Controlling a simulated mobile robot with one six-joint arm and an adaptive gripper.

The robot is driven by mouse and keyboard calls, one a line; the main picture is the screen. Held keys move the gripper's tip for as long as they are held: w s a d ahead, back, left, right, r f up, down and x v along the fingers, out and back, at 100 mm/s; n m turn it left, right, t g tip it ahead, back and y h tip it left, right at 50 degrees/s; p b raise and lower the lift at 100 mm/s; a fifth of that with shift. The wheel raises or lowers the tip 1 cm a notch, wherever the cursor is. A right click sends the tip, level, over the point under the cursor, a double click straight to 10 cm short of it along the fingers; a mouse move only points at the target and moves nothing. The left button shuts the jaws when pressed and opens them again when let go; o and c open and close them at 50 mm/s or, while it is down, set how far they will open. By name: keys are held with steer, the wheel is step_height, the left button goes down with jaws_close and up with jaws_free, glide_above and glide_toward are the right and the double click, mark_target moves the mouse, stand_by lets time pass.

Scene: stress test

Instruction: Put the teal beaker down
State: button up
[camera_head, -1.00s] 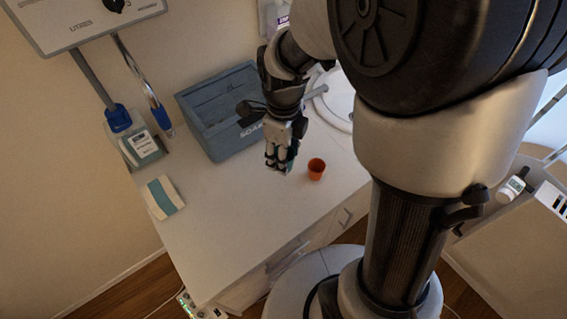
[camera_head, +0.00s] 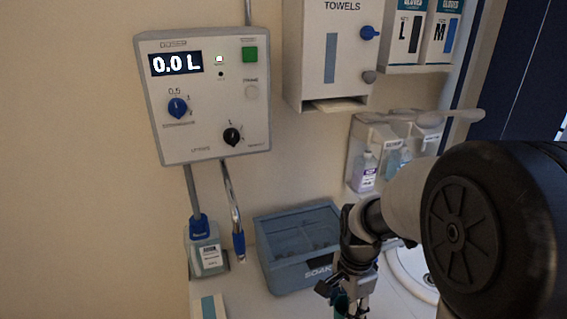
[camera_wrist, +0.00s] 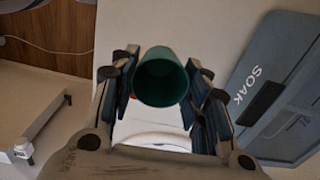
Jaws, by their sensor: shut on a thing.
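The teal beaker (camera_wrist: 162,80) sits between the fingers of my gripper (camera_wrist: 162,68) in the wrist view, with its open mouth facing the camera. The fingers are shut on its two sides. In the head view my gripper (camera_head: 350,303) is at the bottom edge, in front of the soak tub's right end, and only a sliver of teal shows there. The pale counter (camera_wrist: 205,25) shows beyond the beaker in the wrist view. I cannot tell whether the beaker's base touches it.
The blue-grey soak tub (camera_head: 290,277) stands by the wall; it also shows at right in the wrist view (camera_wrist: 262,100). A bottle (camera_head: 206,256) stands left of it. A basin (camera_head: 412,272) lies to the right. The wall carries a dosing panel (camera_head: 205,135) and a towel dispenser (camera_head: 327,60).

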mark_target(343, 304)
steer(key=n, duration=0.2)
steer(key=f+n, duration=0.1)
steer(key=n, duration=0.1)
steer(key=w+f+n, duration=0.1)
steer(key=n, duration=0.1)
steer(key=shift+f+n, duration=0.25)
steer(key=shift+n, duration=0.05)
steer(key=n, duration=0.1)
steer(key=f+n, duration=0.1)
steer(key=n, duration=0.1)
steer(key=shift+w+f+n+b, duration=0.15)
steer(key=shift+w+n+b, duration=0.15)
steer(key=n, duration=0.2)
steer(key=f+n, duration=0.1)
steer(key=shift+w+n, duration=0.25)
steer(key=shift+n, duration=0.05)
